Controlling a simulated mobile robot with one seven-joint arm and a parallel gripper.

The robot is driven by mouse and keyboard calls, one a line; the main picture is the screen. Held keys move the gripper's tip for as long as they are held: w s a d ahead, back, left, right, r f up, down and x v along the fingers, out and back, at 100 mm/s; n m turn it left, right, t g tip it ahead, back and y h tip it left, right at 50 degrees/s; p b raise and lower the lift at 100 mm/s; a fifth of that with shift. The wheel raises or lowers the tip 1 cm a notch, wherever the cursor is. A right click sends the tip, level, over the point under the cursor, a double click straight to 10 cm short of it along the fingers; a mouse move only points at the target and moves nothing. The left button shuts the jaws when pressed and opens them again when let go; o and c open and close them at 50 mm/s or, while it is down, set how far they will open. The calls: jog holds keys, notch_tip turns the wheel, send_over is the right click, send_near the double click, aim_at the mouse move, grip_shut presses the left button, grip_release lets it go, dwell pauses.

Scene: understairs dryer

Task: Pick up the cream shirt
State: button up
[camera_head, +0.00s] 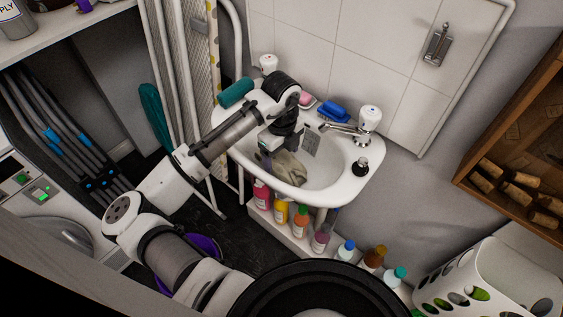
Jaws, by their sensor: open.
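A crumpled cream-beige cloth, which looks like the cream shirt (290,170), lies in the bowl of the white sink (325,174). My arm reaches over the sink from the lower left. My gripper (268,156) points down into the bowl at the cloth's left end. The gripper is open, but its fingers are small and dark here, and I cannot tell whether they touch the cloth. The wrist hides part of the bowl's back and left side.
The tap (345,128), a blue brush (333,110) and pink soap (306,99) sit on the sink's back rim. A teal roll (236,92) lies at its left. Several bottles (301,217) stand below. A white basket (492,280) is at lower right.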

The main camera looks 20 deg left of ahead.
jog(key=shift+f, duration=1.2)
jog(key=c, duration=0.8)
jog(key=shift+r, duration=0.1)
